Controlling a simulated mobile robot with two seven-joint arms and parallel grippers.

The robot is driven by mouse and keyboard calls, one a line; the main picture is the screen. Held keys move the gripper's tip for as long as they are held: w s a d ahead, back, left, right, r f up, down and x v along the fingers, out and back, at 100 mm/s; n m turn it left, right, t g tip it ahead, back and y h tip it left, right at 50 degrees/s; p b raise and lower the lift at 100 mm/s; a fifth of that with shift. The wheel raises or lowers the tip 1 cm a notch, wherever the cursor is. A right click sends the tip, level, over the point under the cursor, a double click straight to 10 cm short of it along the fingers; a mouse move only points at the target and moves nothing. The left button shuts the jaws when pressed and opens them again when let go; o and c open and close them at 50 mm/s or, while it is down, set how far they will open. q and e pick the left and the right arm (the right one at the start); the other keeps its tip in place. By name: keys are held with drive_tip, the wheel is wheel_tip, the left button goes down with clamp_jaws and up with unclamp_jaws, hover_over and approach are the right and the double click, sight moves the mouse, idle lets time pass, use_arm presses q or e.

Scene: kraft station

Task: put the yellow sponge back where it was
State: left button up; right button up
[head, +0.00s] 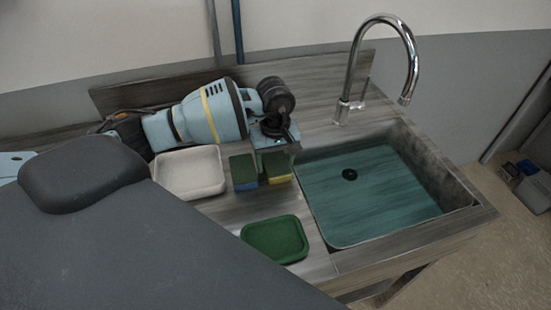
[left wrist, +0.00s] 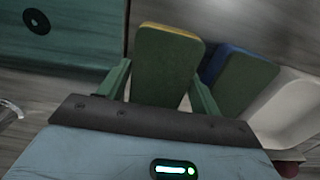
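The yellow sponge (head: 281,180) has a green top and a yellow lower layer. It stands at the sink's left edge, close to the right of the blue sponge. My left gripper (head: 274,150) reaches down over it from behind. In the left wrist view the sponge (left wrist: 165,62) lies between the two green fingers (left wrist: 162,85), with no clear gap on either side, so the gripper looks shut on it. I cannot tell whether the sponge is lifted off the counter. My right gripper is not in view.
The blue sponge (head: 245,186), also green on top, is just left of the yellow one; a white tray (head: 190,172) is further left. A green tray (head: 274,240) lies in front. The sink (head: 370,190), with a tall faucet (head: 355,75), is to the right.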

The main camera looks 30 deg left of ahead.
sight(275, 160)
use_arm(q)
drive_tip(key=shift+r, duration=0.15)
wheel_tip(275, 160, up, 12)
idle(0.7)
